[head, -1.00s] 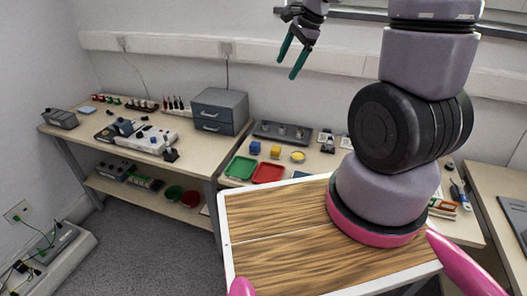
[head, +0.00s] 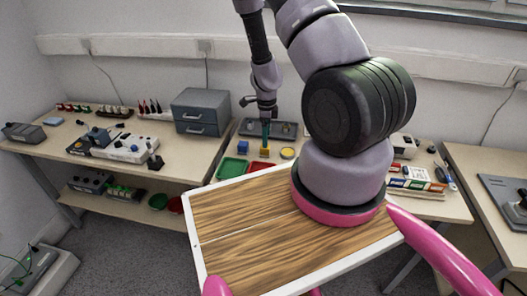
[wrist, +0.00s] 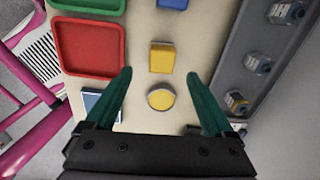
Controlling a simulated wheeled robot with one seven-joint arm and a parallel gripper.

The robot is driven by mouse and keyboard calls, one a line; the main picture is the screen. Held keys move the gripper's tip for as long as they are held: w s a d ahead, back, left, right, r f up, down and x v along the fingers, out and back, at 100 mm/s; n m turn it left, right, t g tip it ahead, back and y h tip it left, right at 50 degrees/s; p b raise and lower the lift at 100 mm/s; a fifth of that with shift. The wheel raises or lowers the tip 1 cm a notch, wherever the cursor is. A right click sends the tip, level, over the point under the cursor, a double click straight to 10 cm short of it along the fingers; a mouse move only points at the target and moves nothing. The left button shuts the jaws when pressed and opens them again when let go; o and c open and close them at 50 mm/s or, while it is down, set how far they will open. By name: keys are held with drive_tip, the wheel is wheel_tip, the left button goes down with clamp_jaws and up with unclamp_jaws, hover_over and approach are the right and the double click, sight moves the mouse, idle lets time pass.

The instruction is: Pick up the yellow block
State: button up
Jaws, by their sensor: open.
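The yellow block (head: 264,152) stands on the workbench between a blue block (head: 242,147) and a round yellow piece (head: 287,153). In the head view my gripper (head: 265,136) points down over it and partly covers it. In the wrist view my gripper (wrist: 160,73) is open and empty, its two green fingers wide apart. The yellow block (wrist: 161,57) shows just past the fingertips, near the midline between them. The round yellow piece (wrist: 160,97) shows between the fingers. I cannot tell the exact height above the block.
A red tray (wrist: 122,52) and a green tray (wrist: 88,13) lie left of the block in the wrist view. A grey rack (wrist: 228,75) with small devices runs along the right. A grey drawer unit (head: 201,111) stands on the left bench.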

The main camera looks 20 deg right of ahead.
sight(265, 151)
drive_tip(key=shift+w+a+f, duration=0.1)
drive_tip(key=shift+w+f, duration=0.05)
drive_tip(key=shift+f, duration=1.6)
drive_tip(key=shift+w+a+f, duration=0.1)
drive_tip(key=shift+f, duration=1.6)
clamp_jaws()
